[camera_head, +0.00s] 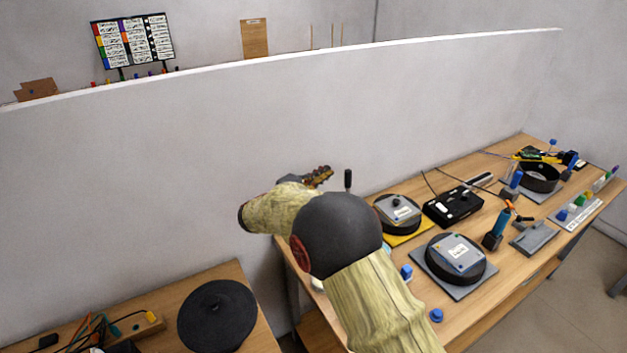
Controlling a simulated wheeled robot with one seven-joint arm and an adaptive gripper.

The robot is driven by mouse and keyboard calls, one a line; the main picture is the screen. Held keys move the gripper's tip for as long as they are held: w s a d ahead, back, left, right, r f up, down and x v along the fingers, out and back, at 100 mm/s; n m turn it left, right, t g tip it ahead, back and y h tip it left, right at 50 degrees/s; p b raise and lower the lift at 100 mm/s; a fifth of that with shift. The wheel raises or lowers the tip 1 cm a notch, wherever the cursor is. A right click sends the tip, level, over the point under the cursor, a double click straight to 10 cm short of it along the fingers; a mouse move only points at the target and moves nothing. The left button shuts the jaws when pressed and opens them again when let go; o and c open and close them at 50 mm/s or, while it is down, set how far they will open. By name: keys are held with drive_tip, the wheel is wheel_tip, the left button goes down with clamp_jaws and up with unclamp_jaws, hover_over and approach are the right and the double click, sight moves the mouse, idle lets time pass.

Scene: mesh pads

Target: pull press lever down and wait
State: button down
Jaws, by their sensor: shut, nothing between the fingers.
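A black upright handle (348,180), which looks like the press lever's grip, stands above the left end of the right-hand table. Its lower part and any press body under it are hidden behind my arm. My gripper (322,174) is shut and empty, at the end of my arm just left of the handle's top. In the picture a small gap shows between the two; their true distance in depth I cannot tell.
Round black fixtures with grey plates, one on a yellow base (403,238) and one on a grey base (448,288), stand on the right-hand table. A black control box (452,206) sits behind them. A black disc (217,314) lies on the left table. A white partition (190,150) runs behind.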

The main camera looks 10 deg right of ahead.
drive_tip(key=s+d, duration=0.2)
drive_tip(key=d, duration=0.1)
drive_tip(key=shift+s+d+r, duration=0.1)
drive_tip(key=shift+d, duration=0.05)
drive_tip(key=shift+s+b, duration=0.1)
drive_tip(key=shift+b, duration=0.25)
